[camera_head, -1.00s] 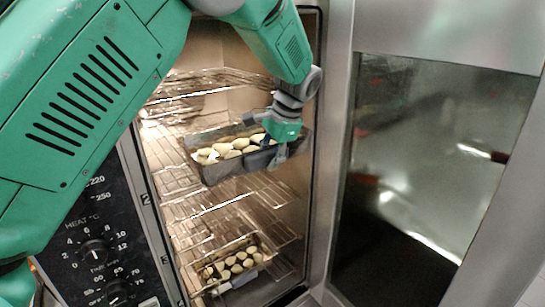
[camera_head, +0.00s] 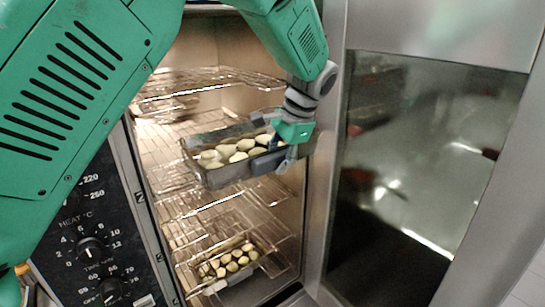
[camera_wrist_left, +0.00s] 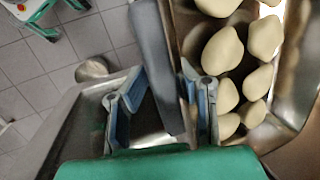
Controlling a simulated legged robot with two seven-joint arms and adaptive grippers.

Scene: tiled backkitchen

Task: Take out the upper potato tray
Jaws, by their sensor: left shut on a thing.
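The upper potato tray (camera_head: 225,180) is a dark metal tray of pale potatoes in the open oven, at the front of a middle rack. It looks slightly tilted; whether it still touches the rack is unclear. My left gripper (camera_head: 287,158) is shut on its front right rim. In the left wrist view the gripper (camera_wrist_left: 160,105) has its blue-grey fingers on either side of a grey tray wall (camera_wrist_left: 158,60), with potatoes (camera_wrist_left: 222,50) beside it. A lower potato tray (camera_head: 262,262) sits on a rack further down. My right gripper is not in view.
Wire racks (camera_head: 215,205) lie above and below the tray. The oven door (camera_head: 420,180) stands open at the right, close to my left arm. The control panel (camera_head: 85,245) is at the left. Tiled floor (camera_wrist_left: 40,70) shows in the left wrist view.

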